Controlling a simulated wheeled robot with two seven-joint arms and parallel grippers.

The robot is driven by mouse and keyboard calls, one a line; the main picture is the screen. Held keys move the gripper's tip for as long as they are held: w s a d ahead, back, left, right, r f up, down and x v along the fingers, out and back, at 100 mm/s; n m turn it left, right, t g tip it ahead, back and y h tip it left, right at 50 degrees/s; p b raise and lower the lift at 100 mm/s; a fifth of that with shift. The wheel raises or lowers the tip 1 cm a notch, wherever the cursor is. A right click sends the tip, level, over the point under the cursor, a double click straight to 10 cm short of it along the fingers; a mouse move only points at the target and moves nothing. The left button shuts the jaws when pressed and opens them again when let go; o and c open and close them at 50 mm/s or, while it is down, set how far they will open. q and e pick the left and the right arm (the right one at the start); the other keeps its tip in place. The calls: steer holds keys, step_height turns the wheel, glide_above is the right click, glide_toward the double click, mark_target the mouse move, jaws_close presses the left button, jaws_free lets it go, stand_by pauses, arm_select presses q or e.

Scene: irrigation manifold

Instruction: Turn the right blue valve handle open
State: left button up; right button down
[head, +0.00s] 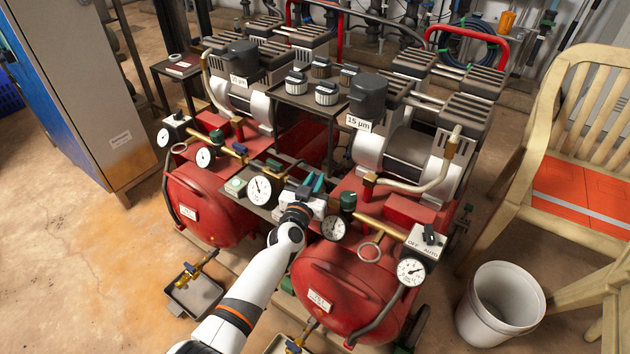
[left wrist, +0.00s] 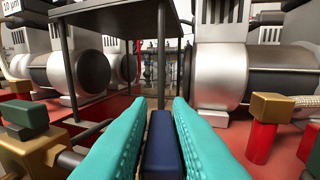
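My left gripper (head: 316,184) has teal fingers and is over the manifold between the two red tanks in the head view. In the left wrist view its fingers (left wrist: 160,102) stand on either side of a dark blue handle (left wrist: 160,145). The handle fills the gap and both fingers appear to touch it. In the head view this handle is hidden by my gripper and arm. Another small blue handle (head: 240,148) is on the brass pipe at the left tank. My right gripper is in neither view.
Pressure gauges (head: 260,190) and a green knob (head: 348,201) crowd close to my left gripper. Compressor motors stand behind it. The right red tank (head: 350,285) is beside my arm. A white bucket (head: 500,303) and a wooden chair (head: 575,130) stand at the right.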

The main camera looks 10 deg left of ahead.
arm_select(q)
steer(key=shift+o, duration=1.4)
steer(key=shift+s, duration=0.15)
